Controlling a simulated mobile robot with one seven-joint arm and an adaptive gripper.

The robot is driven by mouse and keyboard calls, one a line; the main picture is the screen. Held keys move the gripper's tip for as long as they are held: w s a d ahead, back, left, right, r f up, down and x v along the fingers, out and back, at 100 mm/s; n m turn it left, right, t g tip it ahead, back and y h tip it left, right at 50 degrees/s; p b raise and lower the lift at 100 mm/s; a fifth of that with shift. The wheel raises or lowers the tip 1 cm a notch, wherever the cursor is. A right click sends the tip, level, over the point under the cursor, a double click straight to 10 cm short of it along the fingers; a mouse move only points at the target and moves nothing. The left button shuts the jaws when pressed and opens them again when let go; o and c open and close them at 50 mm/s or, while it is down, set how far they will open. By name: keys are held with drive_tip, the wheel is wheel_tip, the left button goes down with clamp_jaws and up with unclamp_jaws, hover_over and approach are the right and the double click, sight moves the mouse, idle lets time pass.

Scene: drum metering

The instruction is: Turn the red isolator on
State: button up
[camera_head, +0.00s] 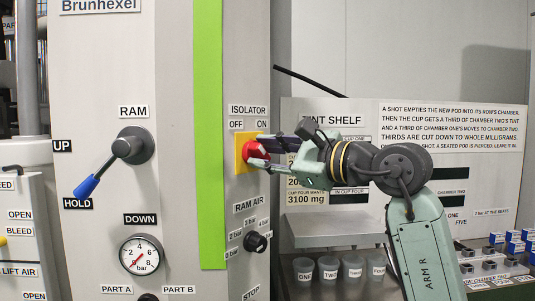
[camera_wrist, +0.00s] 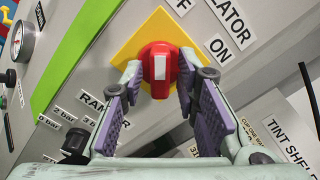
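The red isolator knob (camera_wrist: 159,70) sits on a yellow square plate (camera_wrist: 128,58) on the grey machine panel. Its handle bar with a white mark points up in the wrist view, which is toward the OFF label (camera_wrist: 217,13); the ON label (camera_wrist: 244,38) is to the right of that. The knob also shows in the head view (camera_head: 255,150), partly covered by my fingers. My gripper (camera_wrist: 160,80) is open, with one purple-padded finger on each side of the knob, very close to it. I cannot tell whether the pads touch it.
The ram lever (camera_head: 110,160) with a blue grip is to the left on the panel. Below the isolator is the black ram air knob (camera_head: 256,242). A pressure gauge (camera_head: 141,254) is lower left. Cups (camera_head: 328,267) stand on the tint shelf under my arm.

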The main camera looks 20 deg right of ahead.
clamp_jaws()
drive_tip(key=shift+m, duration=0.3)
drive_tip(key=m+b, duration=0.1)
drive_tip(key=m, duration=0.1)
drive_tip(key=shift+m, duration=0.4)
drive_tip(key=m+b, duration=0.1)
drive_tip(key=m, duration=0.3)
drive_tip(key=shift+m+b, duration=0.3)
drive_tip(key=shift+b, duration=0.05)
drive_tip(key=m+b, duration=0.1)
drive_tip(key=m, duration=0.4)
drive_tip(key=shift+b, duration=0.3)
drive_tip(key=shift+r+m+b, duration=0.1)
drive_tip(key=shift+m+b, duration=0.45)
drive_tip(key=shift+m, duration=1.95)
drive_tip(key=shift+d, duration=0.1)
